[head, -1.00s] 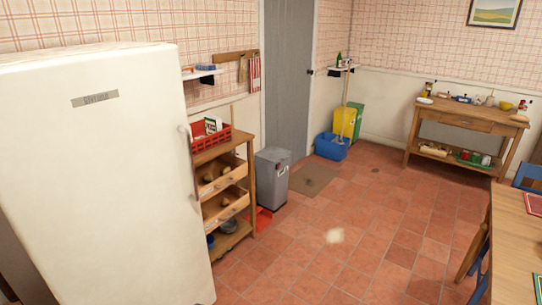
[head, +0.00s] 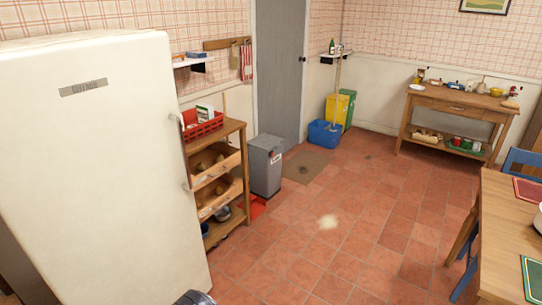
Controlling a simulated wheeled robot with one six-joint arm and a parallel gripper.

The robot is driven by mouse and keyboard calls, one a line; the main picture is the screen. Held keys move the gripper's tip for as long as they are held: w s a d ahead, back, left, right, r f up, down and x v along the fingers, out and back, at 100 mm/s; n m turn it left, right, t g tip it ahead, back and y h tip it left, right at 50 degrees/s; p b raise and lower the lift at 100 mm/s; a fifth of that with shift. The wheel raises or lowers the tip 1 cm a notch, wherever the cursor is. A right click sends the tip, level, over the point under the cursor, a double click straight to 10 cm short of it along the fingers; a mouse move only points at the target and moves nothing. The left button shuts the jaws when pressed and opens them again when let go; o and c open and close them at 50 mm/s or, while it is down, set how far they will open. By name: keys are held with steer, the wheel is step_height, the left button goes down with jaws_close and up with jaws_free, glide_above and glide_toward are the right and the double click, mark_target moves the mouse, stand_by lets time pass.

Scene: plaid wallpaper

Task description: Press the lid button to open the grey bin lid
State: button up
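The grey bin (head: 265,168) stands upright on the tiled floor, between the wooden shelf unit and the grey door. Its lid (head: 265,143) looks shut. A small pale and red mark (head: 276,157) is near the top of its right-hand face; I cannot tell whether this is the lid button. My gripper is not in view. A dark rounded part, probably of my arm, shows at the bottom edge, far from the bin.
A white fridge (head: 95,170) fills the left. The wooden shelf unit (head: 238,160) is left of the bin, with a red tray (head: 257,208) on the floor between. A blue bucket (head: 325,134) stands behind right. A table (head: 495,230) is at right; the middle floor is clear.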

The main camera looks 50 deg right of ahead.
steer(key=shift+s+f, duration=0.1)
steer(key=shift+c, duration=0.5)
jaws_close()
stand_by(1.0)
